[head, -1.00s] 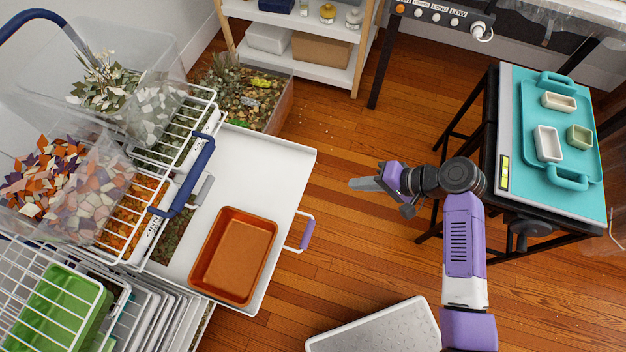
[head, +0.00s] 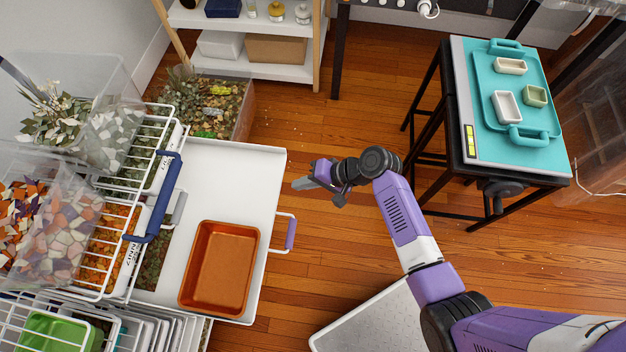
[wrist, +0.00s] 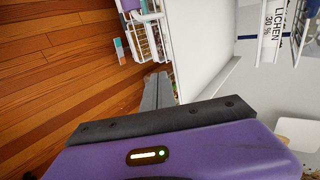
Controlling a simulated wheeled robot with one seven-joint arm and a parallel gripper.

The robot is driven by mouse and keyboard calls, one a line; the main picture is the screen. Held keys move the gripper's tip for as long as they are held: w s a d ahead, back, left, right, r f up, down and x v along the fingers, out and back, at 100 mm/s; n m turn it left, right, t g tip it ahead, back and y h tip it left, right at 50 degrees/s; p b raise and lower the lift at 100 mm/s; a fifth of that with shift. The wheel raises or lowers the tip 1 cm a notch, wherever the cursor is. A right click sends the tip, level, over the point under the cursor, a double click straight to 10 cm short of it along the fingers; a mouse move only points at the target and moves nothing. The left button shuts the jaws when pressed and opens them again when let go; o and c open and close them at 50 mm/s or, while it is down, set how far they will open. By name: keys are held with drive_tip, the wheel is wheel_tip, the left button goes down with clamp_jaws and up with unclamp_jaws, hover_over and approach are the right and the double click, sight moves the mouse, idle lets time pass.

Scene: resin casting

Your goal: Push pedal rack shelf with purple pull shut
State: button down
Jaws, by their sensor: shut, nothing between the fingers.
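The pulled-out white shelf (head: 243,165) of the rack extends to the right in the head view. Its purple pull (head: 290,233) is on the right edge, and an orange-brown tray (head: 219,268) rests on the shelf. My gripper (head: 296,184) is shut and empty, just off the shelf's right edge and above the pull in the picture, pointing left. In the wrist view, my gripper's fingers (wrist: 157,92) are closed together. A white panel, likely the shelf, shows to their right (wrist: 208,50), and a purple piece (wrist: 130,5) shows at the top.
Wire baskets with a blue handle (head: 160,195) hang over the shelf's left part. A bin of mixed material (head: 215,105) stands behind it. A grey platform (head: 375,325) lies on the floor in front. A table with a teal tray (head: 545,110) stands right. Wooden floor is open between.

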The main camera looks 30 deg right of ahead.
drive_tip(key=shift+w+a, duration=0.9)
drive_tip(key=shift+a, duration=0.25)
drive_tip(key=shift+a, duration=0.1)
drive_tip(key=b, duration=0.8)
approach(194, 171)
drive_tip(key=x, duration=0.7)
drive_tip(key=shift+s+d+f, duration=0.25)
drive_tip(key=shift+d+f, duration=0.05)
drive_tip(key=shift+f, duration=0.1)
drive_tip(key=shift+w+a+r, duration=0.15)
drive_tip(key=shift+w+a, duration=0.35)
drive_tip(key=shift+a, duration=0.1)
